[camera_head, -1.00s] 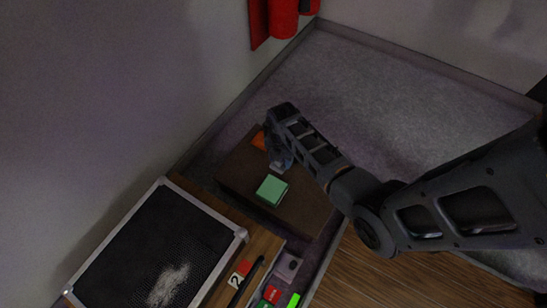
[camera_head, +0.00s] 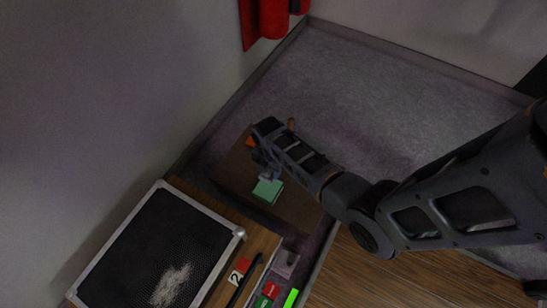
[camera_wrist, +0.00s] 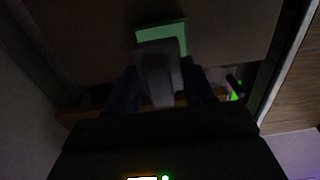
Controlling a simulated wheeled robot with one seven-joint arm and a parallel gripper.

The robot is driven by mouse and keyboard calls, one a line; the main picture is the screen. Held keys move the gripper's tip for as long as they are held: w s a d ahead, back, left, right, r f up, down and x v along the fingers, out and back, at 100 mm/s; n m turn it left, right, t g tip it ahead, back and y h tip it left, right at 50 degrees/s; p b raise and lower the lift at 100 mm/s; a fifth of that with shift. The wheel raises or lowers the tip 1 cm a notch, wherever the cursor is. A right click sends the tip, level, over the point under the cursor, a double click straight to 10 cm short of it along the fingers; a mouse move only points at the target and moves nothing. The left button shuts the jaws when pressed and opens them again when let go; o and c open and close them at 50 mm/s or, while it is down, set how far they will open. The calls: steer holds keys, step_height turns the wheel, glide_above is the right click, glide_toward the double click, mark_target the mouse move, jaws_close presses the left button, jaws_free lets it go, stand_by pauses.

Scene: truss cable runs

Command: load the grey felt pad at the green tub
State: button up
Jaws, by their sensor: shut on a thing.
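The green tub (camera_head: 266,193) is a small square green thing on a brown surface in the head view. It also shows at the top middle of the wrist view (camera_wrist: 172,29). My gripper (camera_head: 266,170) points down just behind the tub. In the wrist view its dark fingers (camera_wrist: 160,92) are shut on a grey block-like thing, which looks to be the grey felt pad (camera_wrist: 156,62). The pad's far end overlaps the tub's near side in that view. I cannot tell whether they touch. In the head view the fingers largely hide the pad.
The brown surface (camera_head: 300,210) has an orange piece (camera_head: 250,141) at its far left. A black mesh panel with a silver frame (camera_head: 226,247) lies at lower left. A red tile marked 2 (camera_head: 239,270), a black bar and small coloured blocks lie nearby. Grey carpet behind is clear.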

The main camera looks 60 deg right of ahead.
steer(key=shift+s+a, duration=0.1)
steer(key=shift+a, duration=0.65)
steer(key=shift+a+f, duration=0.2)
steer(key=shift+f, duration=0.05)
step_height(320, 180, down, 6)
steer(key=b, duration=0.5)
steer(key=shift+r+b, duration=0.15)
steer(key=shift+b, duration=0.15)
steer(key=shift+s+f, duration=0.1)
steer(key=shift+f, duration=0.45)
stand_by(1.4)
step_height(320, 180, up, 7)
steer(key=p, duration=0.7)
steer(key=shift+r, duration=0.1)
stand_by(0.3)
